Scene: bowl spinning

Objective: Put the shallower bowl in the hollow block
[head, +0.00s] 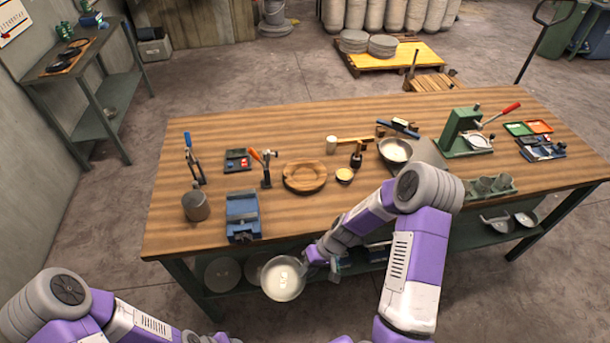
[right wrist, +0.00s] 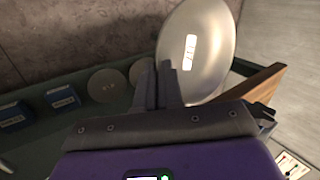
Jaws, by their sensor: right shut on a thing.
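A shiny metal bowl (head: 283,278) is held by its rim in my right gripper (head: 307,262), in front of the table's near edge. In the right wrist view the bowl (right wrist: 207,50) is tilted, with its rim between the fingers (right wrist: 160,88). The round wooden hollow block (head: 305,177) lies on the table, and its hollow looks empty. Another metal bowl (head: 394,150) sits further right on the table. I cannot tell from here which bowl is shallower. My left arm shows at the lower left, but its gripper is out of view.
A blue vise (head: 242,216) and a grey cylinder (head: 196,207) stand left of the block. A small yellow-topped cup (head: 344,175), a mallet (head: 350,142) and a green press (head: 462,135) are to its right. The lower shelf holds discs (head: 222,273). The table's front middle is clear.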

